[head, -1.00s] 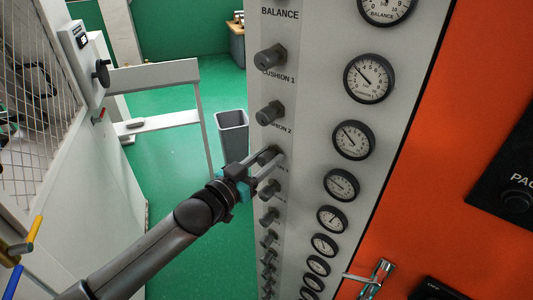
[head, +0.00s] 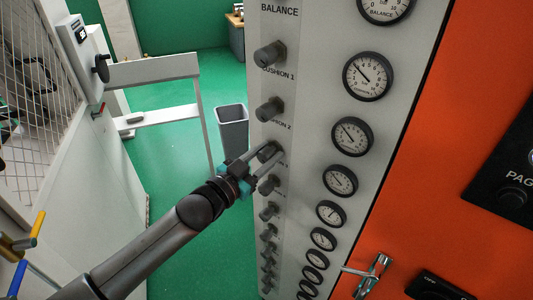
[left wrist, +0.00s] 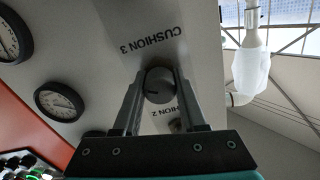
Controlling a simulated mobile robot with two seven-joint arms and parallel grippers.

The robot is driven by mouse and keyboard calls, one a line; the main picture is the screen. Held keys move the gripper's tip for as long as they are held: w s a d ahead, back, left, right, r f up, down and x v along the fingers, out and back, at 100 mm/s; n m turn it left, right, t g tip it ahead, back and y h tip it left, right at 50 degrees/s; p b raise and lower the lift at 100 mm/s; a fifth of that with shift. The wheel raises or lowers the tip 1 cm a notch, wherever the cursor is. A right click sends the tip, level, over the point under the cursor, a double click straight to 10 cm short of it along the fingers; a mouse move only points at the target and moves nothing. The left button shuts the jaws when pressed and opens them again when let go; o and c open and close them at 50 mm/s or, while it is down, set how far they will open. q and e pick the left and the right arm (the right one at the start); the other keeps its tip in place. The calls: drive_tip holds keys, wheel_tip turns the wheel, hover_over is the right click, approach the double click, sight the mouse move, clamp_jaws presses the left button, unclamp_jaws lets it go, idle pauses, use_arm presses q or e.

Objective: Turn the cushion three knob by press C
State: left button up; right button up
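The cushion three knob (head: 268,150) is a dark grey round knob on the tall light panel (head: 310,60). The upside-down CUSHION 3 label (left wrist: 151,39) shows beside it in the left wrist view. My left gripper (head: 264,157) reaches it from the lower left. In the left wrist view, my left gripper's fingers (left wrist: 159,90) lie on both sides of the knob (left wrist: 158,86), seemingly touching it, with its pointer line visible. The cushion two knob (head: 270,109) is just above. The cushion three gauge (head: 340,180) sits to the right. My right gripper is out of view.
More knobs (head: 269,211) run closely below in the same column. A column of round gauges (head: 352,136) lies right of it. An orange panel with a metal handle (head: 373,274) stands at right. A grey bin (head: 232,136) stands on the green floor at left.

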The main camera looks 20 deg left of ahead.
use_arm(q)
drive_tip(key=o, duration=0.5)
drive_tip(key=shift+c, duration=0.2)
drive_tip(key=shift+s, duration=0.1)
drive_tip(key=b+v, duration=0.1)
drive_tip(key=v, duration=1.4)
drive_tip(key=shift+a, duration=0.1)
idle(1.9)
